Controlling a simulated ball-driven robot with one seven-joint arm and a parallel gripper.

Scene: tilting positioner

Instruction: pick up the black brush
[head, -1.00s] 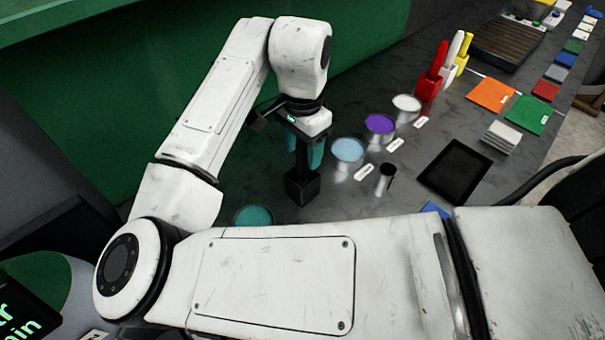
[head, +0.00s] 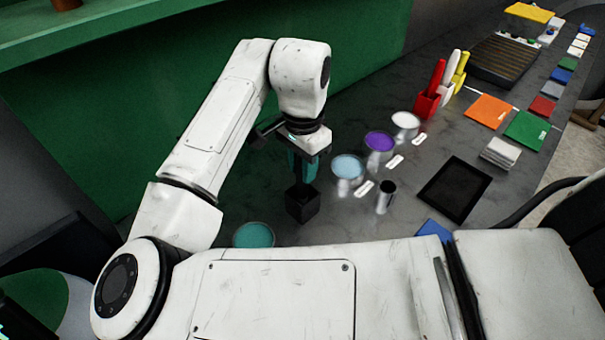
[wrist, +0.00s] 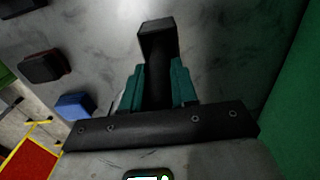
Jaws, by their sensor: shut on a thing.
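The black brush (wrist: 158,84) stands with its handle up in a square black holder (head: 302,204) on the grey bench. My gripper (head: 302,166) points down over the holder, with its teal fingers on either side of the brush handle. In the wrist view my gripper (wrist: 158,88) is shut on the dark handle, which runs from between the fingers to the holder (wrist: 158,38). The brush's lower end is hidden in the holder. I see no clear gap between holder and bench.
Pots of teal (head: 253,235), light blue (head: 348,167), purple (head: 379,141) and white (head: 405,120) paint stand nearby. A small metal cup (head: 386,197) and a black tray (head: 455,188) are to the right. Red, white and yellow brushes in holders (head: 427,103) stand farther back. A green wall rises behind.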

